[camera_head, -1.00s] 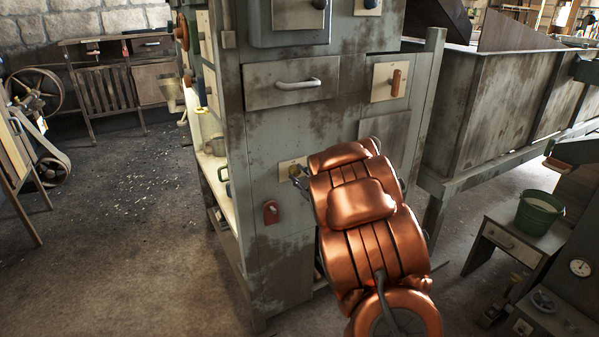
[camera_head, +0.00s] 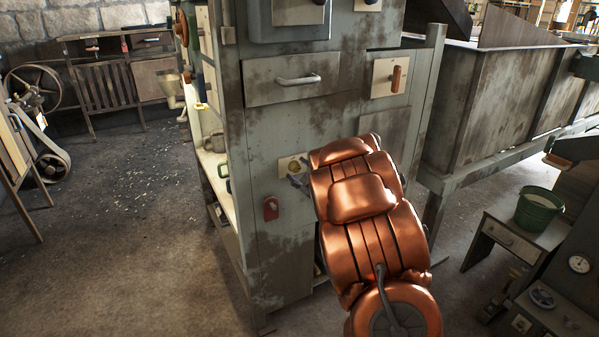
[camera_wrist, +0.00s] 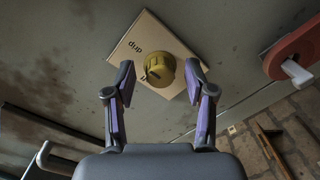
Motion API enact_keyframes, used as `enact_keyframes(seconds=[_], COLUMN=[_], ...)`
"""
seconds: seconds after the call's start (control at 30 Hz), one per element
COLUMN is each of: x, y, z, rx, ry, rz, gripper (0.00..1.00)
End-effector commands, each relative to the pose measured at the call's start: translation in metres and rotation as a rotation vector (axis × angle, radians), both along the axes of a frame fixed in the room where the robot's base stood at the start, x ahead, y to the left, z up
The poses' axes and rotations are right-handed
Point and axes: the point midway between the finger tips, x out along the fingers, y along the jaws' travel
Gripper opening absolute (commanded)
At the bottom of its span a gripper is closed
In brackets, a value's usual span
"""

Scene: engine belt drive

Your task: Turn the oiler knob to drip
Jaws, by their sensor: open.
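The oiler knob (camera_wrist: 160,70) is a yellow round knob on a cream plate (camera_wrist: 180,48) fixed to the grey cabinet face. The plate carries a word that reads like "drip", and another marking is mostly hidden behind the knob. In the wrist view my gripper (camera_wrist: 159,76) is open, with one purple-padded finger on each side of the knob and a visible gap on both sides. In the head view the knob (camera_head: 293,166) shows small on its plate, and my gripper (camera_head: 301,182) is just below it, partly hidden by my copper arm.
A red part with a light lever (camera_wrist: 297,70) is at the right of the wrist view. A red fitting (camera_head: 271,208) sits low on the cabinet. A drawer with a metal handle (camera_head: 298,79) and a wooden-handled switch plate (camera_head: 388,76) are above.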

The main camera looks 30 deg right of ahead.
Motion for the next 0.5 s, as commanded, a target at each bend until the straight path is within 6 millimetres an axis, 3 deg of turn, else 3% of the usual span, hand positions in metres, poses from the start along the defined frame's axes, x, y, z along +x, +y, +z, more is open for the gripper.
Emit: enact_keyframes(seconds=[0.27, 0.5], x=[-0.011, -0.041], y=[0.001, 0.003], z=[0.001, 0.001], rx=[-0.001, 0.000], ry=[0.001, 0.003], rz=[-0.001, -0.001], gripper=[0.55, 0.55])
